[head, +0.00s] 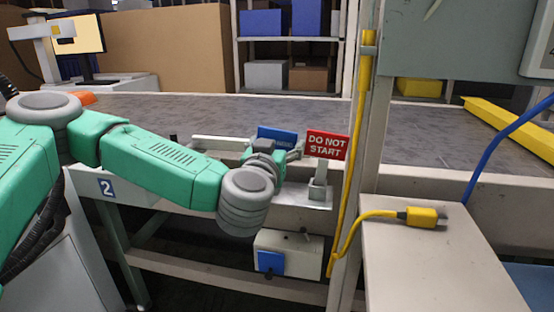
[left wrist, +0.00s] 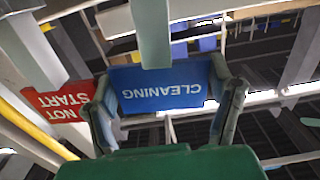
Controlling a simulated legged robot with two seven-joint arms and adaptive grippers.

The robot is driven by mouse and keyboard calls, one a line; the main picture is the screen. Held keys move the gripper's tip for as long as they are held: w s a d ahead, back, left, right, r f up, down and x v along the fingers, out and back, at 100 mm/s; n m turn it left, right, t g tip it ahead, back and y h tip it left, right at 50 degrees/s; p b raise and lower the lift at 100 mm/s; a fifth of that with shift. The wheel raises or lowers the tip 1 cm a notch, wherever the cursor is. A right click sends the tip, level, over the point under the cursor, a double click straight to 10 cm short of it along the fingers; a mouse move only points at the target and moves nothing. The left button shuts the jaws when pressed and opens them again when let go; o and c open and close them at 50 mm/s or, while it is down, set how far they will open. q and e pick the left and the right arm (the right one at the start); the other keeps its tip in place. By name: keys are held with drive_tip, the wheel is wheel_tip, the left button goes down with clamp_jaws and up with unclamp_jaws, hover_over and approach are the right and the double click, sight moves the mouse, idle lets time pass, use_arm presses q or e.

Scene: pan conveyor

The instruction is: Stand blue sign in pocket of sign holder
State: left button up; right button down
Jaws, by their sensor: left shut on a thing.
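The blue sign (head: 277,134) is held by my left gripper (head: 288,152) at the near edge of the conveyor. In the left wrist view the blue sign (left wrist: 165,86) reads "CLEANING" upside down, with the two fingers of my left gripper (left wrist: 163,105) against its sides. A red "DO NOT START" sign (head: 327,144) stands upright just right of the gripper in the pale sign holder (head: 312,203). The red sign also shows at the left in the left wrist view (left wrist: 62,100). My left wrist hides the holder's left part. My right gripper is not in view.
The wide grey conveyor (head: 400,125) runs behind the signs. A post with a yellow cable (head: 352,170) stands close right of the holder. A pale shelf (head: 420,250) with a yellow plug (head: 425,216) is at the lower right. A white box (head: 300,243) hangs below the holder.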

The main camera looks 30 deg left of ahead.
use_arm(q)
drive_tip(key=shift+a+f, duration=0.2)
drive_tip(key=shift+a, duration=0.3)
drive_tip(key=shift+a+f, duration=0.15)
drive_tip(key=shift+a, duration=0.35)
drive_tip(key=shift+c, duration=0.3)
drive_tip(key=shift+d+r, duration=0.2)
drive_tip(key=shift+d, duration=0.25)
drive_tip(key=r+p, duration=0.6)
drive_tip(key=r, duration=0.4)
drive_tip(key=shift+a, duration=0.2)
drive_tip(key=s+a+p, duration=0.3)
drive_tip(key=a+p, duration=0.7)
drive_tip(key=p, duration=0.5)
drive_tip(key=shift+a+r, duration=0.15)
drive_tip(key=shift+a, duration=0.05)
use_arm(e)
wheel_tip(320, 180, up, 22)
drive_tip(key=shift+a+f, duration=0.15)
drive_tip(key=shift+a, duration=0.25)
use_arm(q)
wheel_tip(320, 180, down, 6)
drive_tip(key=b, duration=0.3)
drive_tip(key=shift+b, duration=0.35)
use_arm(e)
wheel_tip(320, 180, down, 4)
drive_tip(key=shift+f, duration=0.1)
